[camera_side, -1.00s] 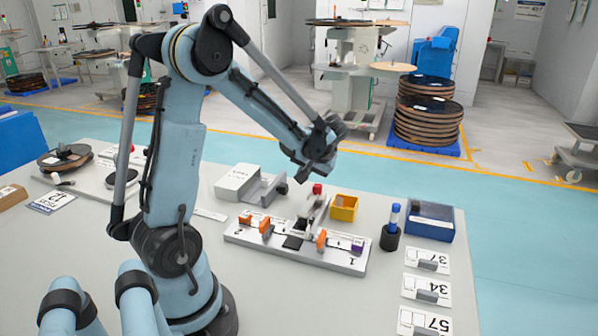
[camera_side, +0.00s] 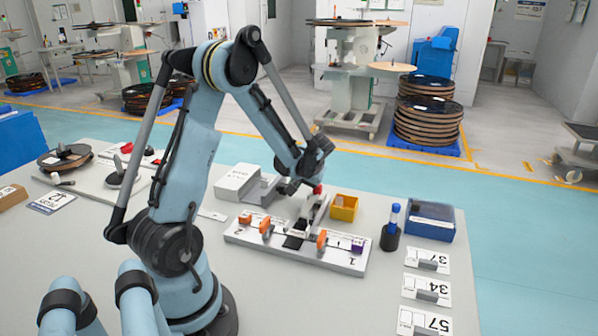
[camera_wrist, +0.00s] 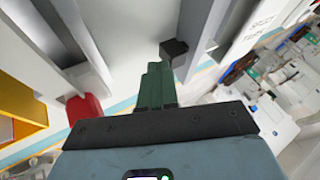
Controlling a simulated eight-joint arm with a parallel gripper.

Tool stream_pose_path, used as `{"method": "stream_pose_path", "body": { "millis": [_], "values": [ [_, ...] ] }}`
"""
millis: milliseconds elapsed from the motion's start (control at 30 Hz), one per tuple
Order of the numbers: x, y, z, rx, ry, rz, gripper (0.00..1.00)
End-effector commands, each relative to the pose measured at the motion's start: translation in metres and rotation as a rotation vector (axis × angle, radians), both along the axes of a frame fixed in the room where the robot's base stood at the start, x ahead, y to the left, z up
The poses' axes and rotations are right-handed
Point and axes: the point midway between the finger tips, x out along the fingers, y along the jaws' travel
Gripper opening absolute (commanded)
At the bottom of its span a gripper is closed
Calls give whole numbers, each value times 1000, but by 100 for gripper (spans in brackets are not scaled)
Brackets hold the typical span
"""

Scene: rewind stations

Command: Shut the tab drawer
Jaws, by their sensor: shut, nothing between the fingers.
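The tab drawer's white housing (camera_side: 238,182) stands on the table behind the long fixture. Its grey drawer (camera_side: 268,188) sticks out open to the right. The drawer's dark knob shows in the wrist view (camera_wrist: 174,48), just beyond my fingertips. My gripper (camera_side: 288,187) is shut and empty, low at the drawer's outer end. Its green fingers lie together in the wrist view (camera_wrist: 161,80). I cannot tell whether they touch the knob. In the side view my gripper partly hides the knob and drawer end.
A fixture (camera_side: 325,256) with orange clamps lies in front of the drawer. A red-topped lever (camera_side: 317,189) stands close to my gripper's right. A yellow bin (camera_side: 344,208), a dark cup with a blue-capped item (camera_side: 390,237) and a blue box (camera_side: 430,222) stand farther right.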

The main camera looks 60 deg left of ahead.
Motion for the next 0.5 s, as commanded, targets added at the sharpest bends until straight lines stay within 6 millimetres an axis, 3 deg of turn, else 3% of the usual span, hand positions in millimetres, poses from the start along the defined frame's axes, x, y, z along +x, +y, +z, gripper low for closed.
{"method": "stream_pose_path", "body": {
  "millis": [300,500],
  "values": [
    [-42,42,0,0,0,7,0],
    [-54,53,0,1,1,2,0]
  ]
}}
